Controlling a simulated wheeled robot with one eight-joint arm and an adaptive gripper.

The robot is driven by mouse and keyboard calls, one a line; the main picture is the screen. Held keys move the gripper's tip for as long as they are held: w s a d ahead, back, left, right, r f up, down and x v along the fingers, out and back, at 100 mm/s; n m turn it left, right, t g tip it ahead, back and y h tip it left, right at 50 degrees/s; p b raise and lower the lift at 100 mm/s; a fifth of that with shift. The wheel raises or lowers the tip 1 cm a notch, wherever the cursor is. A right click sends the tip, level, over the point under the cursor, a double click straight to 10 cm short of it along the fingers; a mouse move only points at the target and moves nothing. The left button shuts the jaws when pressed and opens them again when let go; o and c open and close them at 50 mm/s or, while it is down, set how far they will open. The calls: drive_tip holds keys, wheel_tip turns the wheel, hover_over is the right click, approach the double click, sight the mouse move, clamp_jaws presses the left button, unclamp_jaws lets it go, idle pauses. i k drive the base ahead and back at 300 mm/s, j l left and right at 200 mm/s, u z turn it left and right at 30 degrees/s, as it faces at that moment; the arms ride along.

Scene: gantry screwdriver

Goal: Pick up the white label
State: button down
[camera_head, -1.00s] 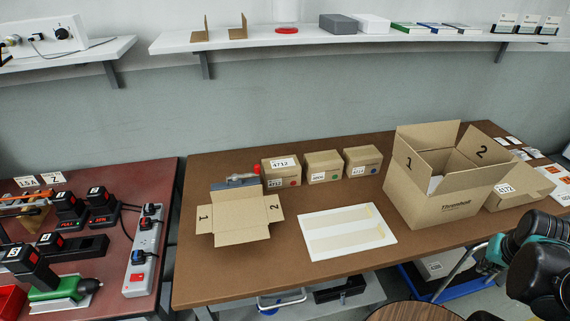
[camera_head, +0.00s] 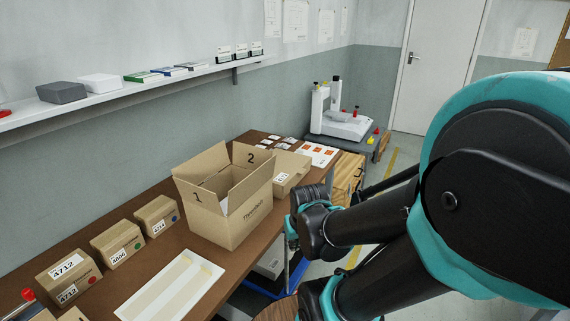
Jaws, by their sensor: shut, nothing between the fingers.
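Several small white labels lie at the far right end of the brown table, behind the big open carton; one white label (camera_head: 267,141) lies near the table's back edge. They are too small to read, and I cannot tell which one is meant. My black and teal arm fills the right side of the view, in front of the table's right end. I cannot make out my gripper's fingers. No label is seen held.
The open carton (camera_head: 235,219) stands left of my arm, with a smaller box (camera_head: 283,175) behind it. Several small boxes and a white board (camera_head: 160,292) lie further left. A white machine (camera_head: 345,123) stands beyond the table.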

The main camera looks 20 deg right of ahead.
sight(322, 159)
drive_tip(key=i+l+u, duration=0.1)
drive_tip(key=l, duration=0.35)
drive_tip(key=i+l+u, duration=0.1)
drive_tip(key=i+l, duration=0.15)
drive_tip(key=l, duration=0.2)
drive_tip(key=i+l, duration=0.15)
drive_tip(key=l, duration=0.35)
drive_tip(key=i+l+u, duration=0.15)
drive_tip(key=l, duration=0.3)
drive_tip(key=i+l+u, duration=0.1)
drive_tip(key=l, duration=0.4)
drive_tip(key=i+l+u, duration=0.1)
drive_tip(key=l, duration=0.4)
